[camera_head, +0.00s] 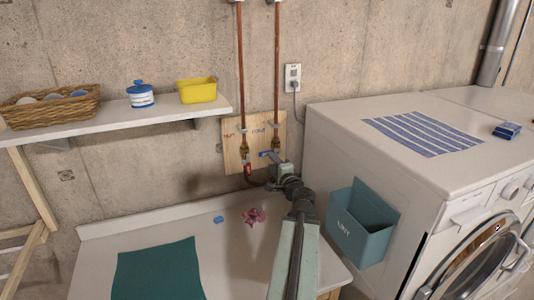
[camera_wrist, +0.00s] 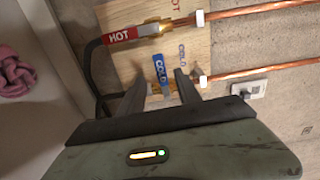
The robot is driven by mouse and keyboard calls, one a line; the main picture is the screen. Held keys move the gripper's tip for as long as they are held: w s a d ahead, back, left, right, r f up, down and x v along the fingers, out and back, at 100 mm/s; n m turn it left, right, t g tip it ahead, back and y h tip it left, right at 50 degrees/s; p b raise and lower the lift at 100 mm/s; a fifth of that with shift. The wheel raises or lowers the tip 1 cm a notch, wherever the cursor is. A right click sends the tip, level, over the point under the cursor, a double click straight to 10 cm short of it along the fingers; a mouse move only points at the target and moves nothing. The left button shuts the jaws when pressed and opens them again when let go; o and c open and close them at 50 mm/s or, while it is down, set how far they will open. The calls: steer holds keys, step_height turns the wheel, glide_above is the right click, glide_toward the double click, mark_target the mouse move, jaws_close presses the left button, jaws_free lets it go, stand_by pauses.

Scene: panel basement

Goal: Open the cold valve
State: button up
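The cold valve's blue lever handle (camera_wrist: 160,68), marked COLD, lies crosswise to its copper pipe (camera_wrist: 245,74) in the wrist view. The blue handle also shows in the head view (camera_head: 265,153), pointing left from the right-hand pipe. My gripper (camera_wrist: 161,80) is open, with one finger on each side of the blue handle and gaps visible between. In the head view my gripper (camera_head: 276,164) is at the wooden board, by the cold valve and partly hiding it. Whether a finger touches the handle cannot be told.
The red hot valve handle (camera_wrist: 122,36) is close by, in line with its pipe. A wooden board (camera_head: 232,150) backs both valves. A teal lint bin (camera_head: 362,228) hangs on the washer's side. A shelf (camera_head: 120,118) is at left. A pink cloth (camera_head: 254,216) lies on the countertop.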

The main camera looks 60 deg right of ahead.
mark_target(265, 154)
steer(key=x, duration=0.8)
steer(key=shift+s+d, duration=0.1)
steer(key=shift+s, duration=0.05)
jaws_close()
stand_by(1.1)
steer(key=shift+s, duration=0.1)
